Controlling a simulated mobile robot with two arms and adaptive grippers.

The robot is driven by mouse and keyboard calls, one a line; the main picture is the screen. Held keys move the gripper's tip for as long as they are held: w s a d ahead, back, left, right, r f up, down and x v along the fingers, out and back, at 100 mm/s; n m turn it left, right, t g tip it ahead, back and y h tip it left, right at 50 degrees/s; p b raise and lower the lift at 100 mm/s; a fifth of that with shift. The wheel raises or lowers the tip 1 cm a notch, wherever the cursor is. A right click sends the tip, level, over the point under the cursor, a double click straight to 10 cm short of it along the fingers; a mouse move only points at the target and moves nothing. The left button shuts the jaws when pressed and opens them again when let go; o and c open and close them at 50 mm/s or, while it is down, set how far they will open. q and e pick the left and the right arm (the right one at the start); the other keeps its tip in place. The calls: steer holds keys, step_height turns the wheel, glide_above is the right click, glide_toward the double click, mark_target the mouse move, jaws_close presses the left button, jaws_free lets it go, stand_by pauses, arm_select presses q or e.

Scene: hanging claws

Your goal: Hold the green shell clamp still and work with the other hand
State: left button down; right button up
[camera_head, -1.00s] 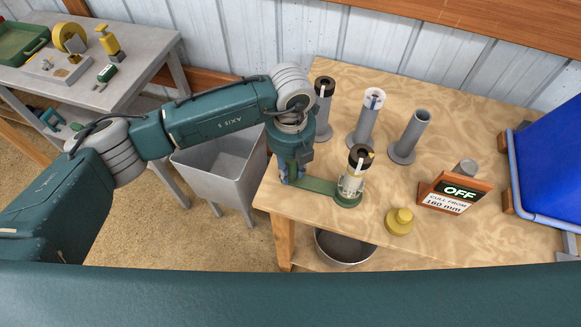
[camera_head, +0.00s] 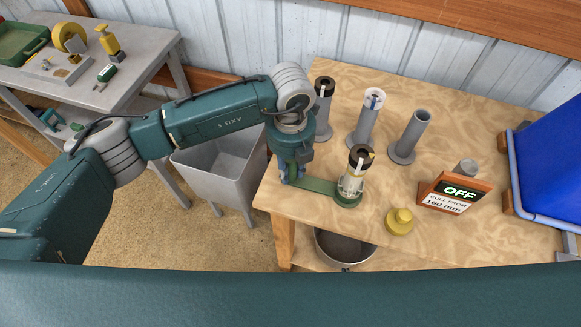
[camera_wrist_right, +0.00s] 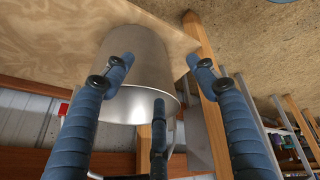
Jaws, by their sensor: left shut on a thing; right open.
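The green shell clamp (camera_head: 318,187) is at the front left of the wooden table, its flat arm reaching right to a round green base. A clear and white cylinder with a black top (camera_head: 355,177) stands upright in that base. My left gripper (camera_head: 292,176) is shut on the clamp's left end, partly hidden by its own wrist. My right gripper (camera_wrist_right: 158,85) is open in the right wrist view, fingers spread before a metal bowl (camera_wrist_right: 140,60); I cannot tell whether they touch it. The bowl (camera_head: 343,247) also shows below the table's front edge in the head view.
Grey tube stands (camera_head: 410,137) are behind the clamp, two holding black- or white-topped pieces. A grey bin (camera_head: 222,170) is left of the table.

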steer(key=w+a+r+n+t+y, duration=0.2)
steer(key=w+a+r+n+y, duration=0.4)
steer(key=w+a+r+n, duration=0.55)
steer(key=s+a+r+n+g+y, duration=0.2)
steer(key=s+a+r+n+y, duration=0.25)
steer(key=s+a+r, duration=0.35)
steer(key=s+r+n+g+y, duration=0.3)
steer(key=s+r+n+g, duration=0.3)
steer(key=s+r+n, duration=0.75)
step_height(320, 180, up, 29)
steer(key=n+h, duration=1.5)
steer(key=n, duration=0.1)
glide_above(363, 153)
steer(key=shift+s+a+r, duration=0.1)
steer(key=shift+a, duration=0.3)
steer(key=shift+d+t, duration=0.25)
steer(key=shift+t, duration=0.15)
steer(key=shift+d+f, duration=0.1)
steer(key=shift+f, duration=3.5)
